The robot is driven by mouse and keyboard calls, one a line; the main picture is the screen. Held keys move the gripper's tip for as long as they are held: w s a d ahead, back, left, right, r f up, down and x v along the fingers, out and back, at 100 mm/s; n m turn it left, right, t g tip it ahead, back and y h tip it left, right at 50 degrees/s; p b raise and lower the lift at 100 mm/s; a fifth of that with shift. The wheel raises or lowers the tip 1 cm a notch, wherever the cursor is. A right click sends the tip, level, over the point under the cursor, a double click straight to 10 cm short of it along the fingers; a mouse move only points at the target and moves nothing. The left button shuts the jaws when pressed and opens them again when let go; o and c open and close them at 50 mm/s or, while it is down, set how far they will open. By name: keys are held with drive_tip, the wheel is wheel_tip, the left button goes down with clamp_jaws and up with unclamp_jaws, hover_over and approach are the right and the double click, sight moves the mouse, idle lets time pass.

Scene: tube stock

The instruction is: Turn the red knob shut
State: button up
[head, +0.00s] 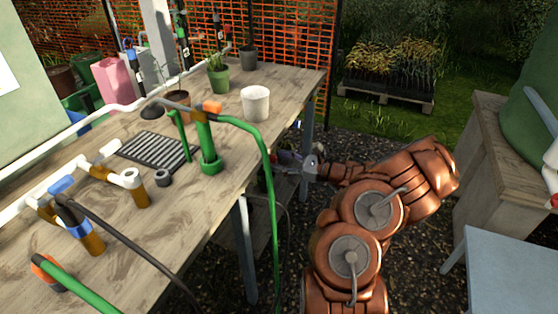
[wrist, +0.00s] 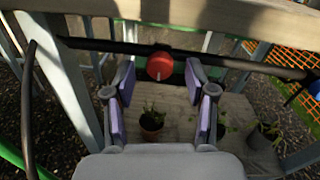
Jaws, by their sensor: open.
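The red knob (wrist: 160,66) shows in the wrist view, on a dark horizontal pipe (wrist: 210,58) that runs under the table edge. It has a pale pointer mark on its face. My gripper (wrist: 163,88) is open, with its two purple-padded fingers spread left and right of the knob's line. The knob is centred just beyond the fingertips, and nothing is between the pads. In the head view my gripper (head: 287,160) is low beside the table's right edge, partly hidden, and I cannot make out the knob there.
The wooden table (head: 225,130) holds pipes, pots and a drain grate. A green hose (head: 270,190) hangs over its edge near my gripper. In the wrist view, a potted plant (wrist: 152,122) stands on a lower shelf (wrist: 180,115), and a table leg (wrist: 68,85) is at left.

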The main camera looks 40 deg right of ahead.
drive_tip(key=shift+w+a, duration=0.25)
drive_tip(key=shift+w, duration=0.15)
clamp_jaws()
